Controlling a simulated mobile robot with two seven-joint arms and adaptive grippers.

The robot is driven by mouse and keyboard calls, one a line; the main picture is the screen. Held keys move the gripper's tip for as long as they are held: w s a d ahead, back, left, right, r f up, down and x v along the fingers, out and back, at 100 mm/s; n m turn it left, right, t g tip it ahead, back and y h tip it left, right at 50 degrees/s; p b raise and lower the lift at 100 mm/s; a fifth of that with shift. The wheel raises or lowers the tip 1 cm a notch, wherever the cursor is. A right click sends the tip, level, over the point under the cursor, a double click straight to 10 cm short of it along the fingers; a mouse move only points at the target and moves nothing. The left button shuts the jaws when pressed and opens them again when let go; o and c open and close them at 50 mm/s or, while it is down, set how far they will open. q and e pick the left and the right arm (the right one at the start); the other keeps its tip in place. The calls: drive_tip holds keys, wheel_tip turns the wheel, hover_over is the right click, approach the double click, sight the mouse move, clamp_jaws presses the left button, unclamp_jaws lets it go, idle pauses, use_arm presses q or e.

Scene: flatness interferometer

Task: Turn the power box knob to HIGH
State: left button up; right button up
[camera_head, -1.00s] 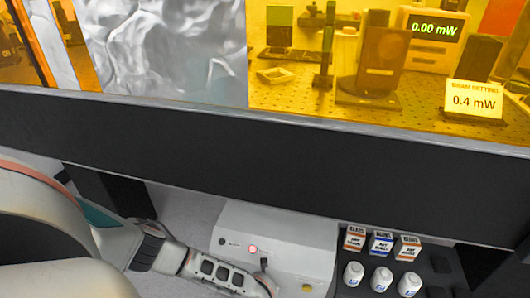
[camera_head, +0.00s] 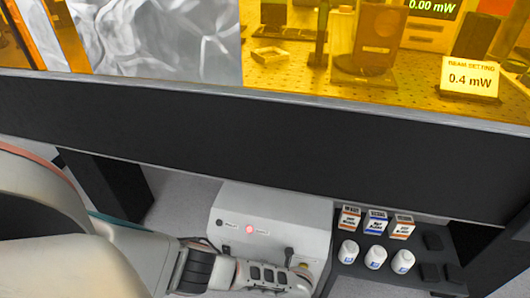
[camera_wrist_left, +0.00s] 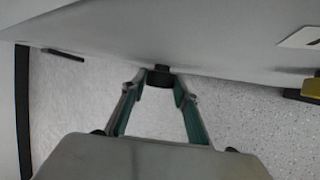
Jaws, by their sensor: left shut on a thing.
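The knob's HIGH mark cannot be seen. My right gripper is not in view.
A black tray (camera_head: 350,268) right of the box holds small cartons (camera_head: 376,221) and white bottles (camera_head: 375,258). Behind the amber window, a display (camera_head: 433,8) reads 0.00 mW and a beam setting card (camera_head: 470,76) reads 0.4 mW. A yellow part (camera_wrist_left: 312,88) shows at the wrist view's right.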

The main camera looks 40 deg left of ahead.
use_arm(q)
drive_tip(key=o, duration=1.1)
drive_tip(key=shift+f, duration=0.1)
drive_tip(key=shift+d, duration=0.1)
drive_tip(key=v, duration=1.2)
